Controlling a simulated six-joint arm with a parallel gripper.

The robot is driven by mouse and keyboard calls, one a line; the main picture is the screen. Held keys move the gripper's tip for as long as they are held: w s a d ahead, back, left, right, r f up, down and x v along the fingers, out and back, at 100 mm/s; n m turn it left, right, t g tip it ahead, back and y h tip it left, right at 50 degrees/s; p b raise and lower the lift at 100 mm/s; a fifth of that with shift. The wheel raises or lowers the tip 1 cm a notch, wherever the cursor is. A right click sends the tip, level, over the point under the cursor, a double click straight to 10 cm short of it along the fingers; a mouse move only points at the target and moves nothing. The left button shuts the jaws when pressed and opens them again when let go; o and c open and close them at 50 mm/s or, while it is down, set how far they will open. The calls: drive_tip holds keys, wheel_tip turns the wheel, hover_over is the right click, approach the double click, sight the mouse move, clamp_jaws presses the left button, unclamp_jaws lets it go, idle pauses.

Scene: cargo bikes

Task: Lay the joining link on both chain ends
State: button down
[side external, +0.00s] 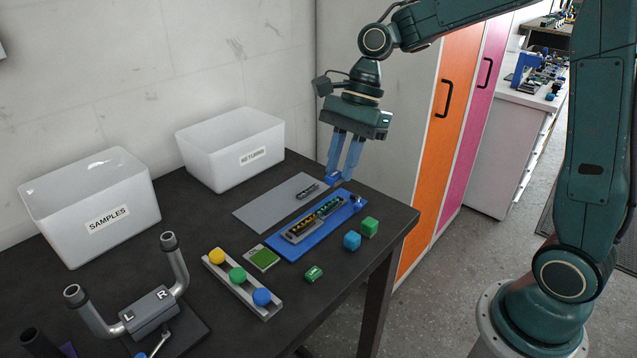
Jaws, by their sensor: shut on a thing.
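Two short chain ends lie in line in a dark holder (303,236) on a blue board (283,251) near the table's right side. They show as gold and dark links (324,211). My gripper (340,179) points down above the far end of the board, with its blue fingers shut on a small blue piece (333,180) at the tips. The piece is too small to tell whether it is the joining link. A small dark part (307,191) with pale details lies on the grey mat (268,208), left of my gripper.
A button strip (240,281), a handlebar stand (151,310), and SAMPLES (68,218) and RETURNS (217,172) bins stand left. The table's right edge is close.

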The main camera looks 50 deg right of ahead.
hover_over(319, 210)
drive_tip(key=d, duration=0.1)
drive_tip(key=f, duration=1)
drive_tip(key=shift+d+f, duration=0.2)
drive_tip(key=shift+f, duration=0.1)
drive_tip(key=shift+f, duration=0.2)
drive_tip(key=shift+f, duration=1.9)
drive_tip(key=shift+f, duration=0.95)
drive_tip(key=c, duration=1.2)
unclamp_jaws()
drive_tip(key=shift+r, duration=0.1)
drive_tip(key=v, duration=1.3)
drive_tip(key=shift+d+r, duration=0.2)
drive_tip(key=shift+r, duration=0.05)
drive_tip(key=shift+s, duration=0.1)
